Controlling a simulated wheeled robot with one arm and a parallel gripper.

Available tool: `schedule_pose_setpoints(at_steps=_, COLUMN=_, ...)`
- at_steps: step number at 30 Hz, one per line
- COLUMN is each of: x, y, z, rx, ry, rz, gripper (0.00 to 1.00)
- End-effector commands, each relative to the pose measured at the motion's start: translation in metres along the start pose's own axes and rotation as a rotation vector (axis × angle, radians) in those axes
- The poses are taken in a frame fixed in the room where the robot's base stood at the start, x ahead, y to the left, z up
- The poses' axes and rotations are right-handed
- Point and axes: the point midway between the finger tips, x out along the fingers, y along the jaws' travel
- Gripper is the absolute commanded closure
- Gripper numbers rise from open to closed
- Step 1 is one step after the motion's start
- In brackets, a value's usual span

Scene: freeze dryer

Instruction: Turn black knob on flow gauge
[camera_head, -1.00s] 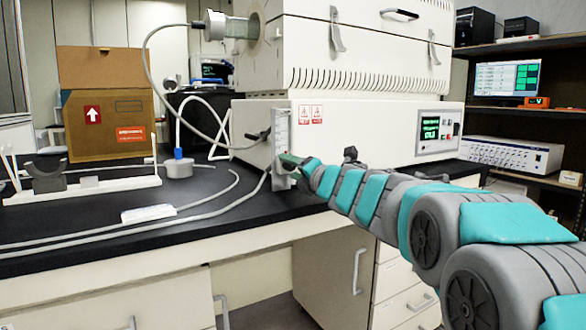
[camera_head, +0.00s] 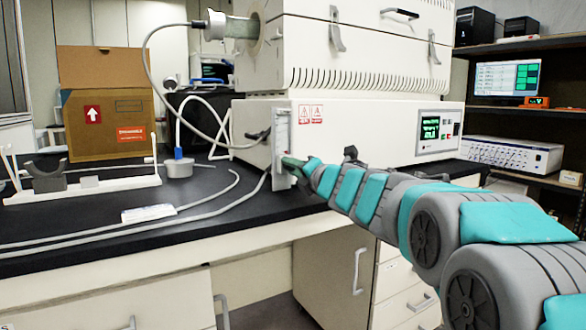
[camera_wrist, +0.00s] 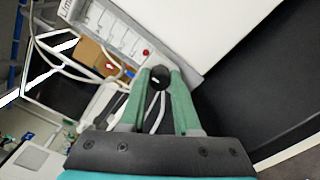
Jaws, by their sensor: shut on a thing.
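The flow gauge is a pale upright panel on the front left corner of the white machine, seen in the head view (camera_head: 281,140). In the wrist view the flow gauge (camera_wrist: 112,32) shows its scale and a small red ball. The black knob (camera_wrist: 160,75) is round with a light mark on its face. My gripper (camera_wrist: 160,80) has its two green fingers shut on the black knob, one finger on each side. In the head view my gripper (camera_head: 291,164) reaches the gauge's lower part, and the knob is hidden there.
The white machine (camera_head: 370,130) stands on the black bench (camera_head: 225,228). A cardboard box (camera_head: 108,120) and a white stand (camera_head: 80,190) are further left.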

Motion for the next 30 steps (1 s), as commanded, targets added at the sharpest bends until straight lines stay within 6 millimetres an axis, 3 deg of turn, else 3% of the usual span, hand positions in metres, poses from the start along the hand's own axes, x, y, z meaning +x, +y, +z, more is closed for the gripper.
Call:
schedule_pose_setpoints(at_steps=14, x=0.0001, y=0.0013, z=0.0020, rx=0.138, ry=-0.001, rz=-0.004, gripper=1.00)
schedule_pose_setpoints(at_steps=30, x=0.0000, y=0.0029, z=0.0025, rx=0.633, ry=0.000, rz=-0.003, gripper=1.00)
